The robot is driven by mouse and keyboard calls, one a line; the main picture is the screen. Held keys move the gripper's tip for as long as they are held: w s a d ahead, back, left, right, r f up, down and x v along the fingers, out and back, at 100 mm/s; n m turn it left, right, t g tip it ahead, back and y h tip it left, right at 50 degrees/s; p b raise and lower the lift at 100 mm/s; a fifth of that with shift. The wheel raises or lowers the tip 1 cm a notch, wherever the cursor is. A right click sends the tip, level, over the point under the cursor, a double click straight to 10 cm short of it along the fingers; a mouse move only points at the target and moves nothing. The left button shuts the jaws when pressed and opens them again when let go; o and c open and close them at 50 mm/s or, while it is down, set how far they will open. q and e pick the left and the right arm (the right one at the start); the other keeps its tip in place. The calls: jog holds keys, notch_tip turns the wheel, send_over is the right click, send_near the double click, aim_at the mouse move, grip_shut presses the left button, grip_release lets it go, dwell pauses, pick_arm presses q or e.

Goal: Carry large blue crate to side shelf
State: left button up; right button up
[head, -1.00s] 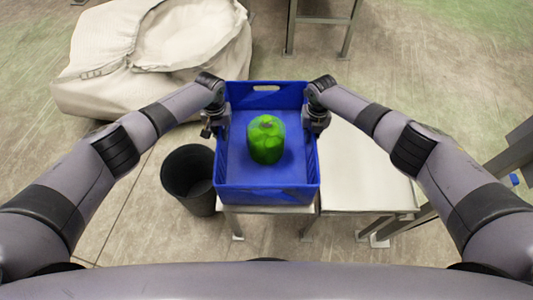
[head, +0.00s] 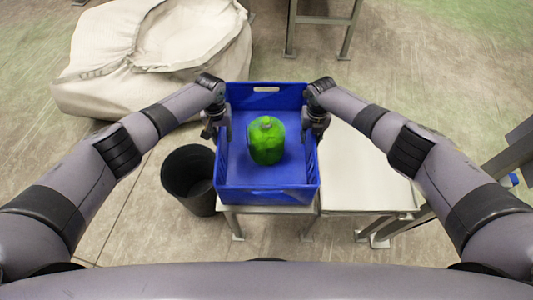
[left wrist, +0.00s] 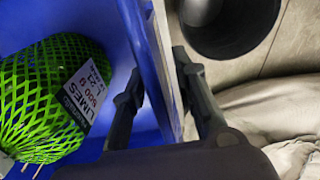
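The large blue crate (head: 268,195) sits upright in front of me in the head view, on a low light-topped stand (head: 235,210) mostly hidden under it. A green net bag of limes (head: 266,141) lies in it; its label shows in the left wrist view (left wrist: 85,95). My left gripper (head: 216,132) is at the crate's left wall, with its fingers apart, one inside and one outside the wall; the left wrist view shows the blue wall (left wrist: 155,70) between them. My right gripper (head: 313,132) is at the right wall, its fingers apart across it.
A light-topped low table or shelf (head: 370,175) stands right beside the crate, its top clear. A black bin (head: 188,180) stands close on the left. A big pale sack (head: 100,70) lies behind left. Metal legs (head: 320,20) stand at the back.

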pick_arm(q)
notch_tip(320, 180, up, 12)
jog(key=shift+f, duration=0.2)
jog(key=shift+r, duration=0.1)
pick_arm(e)
notch_tip(320, 180, up, 12)
jog(key=shift+r, duration=0.1)
dwell(0.7)
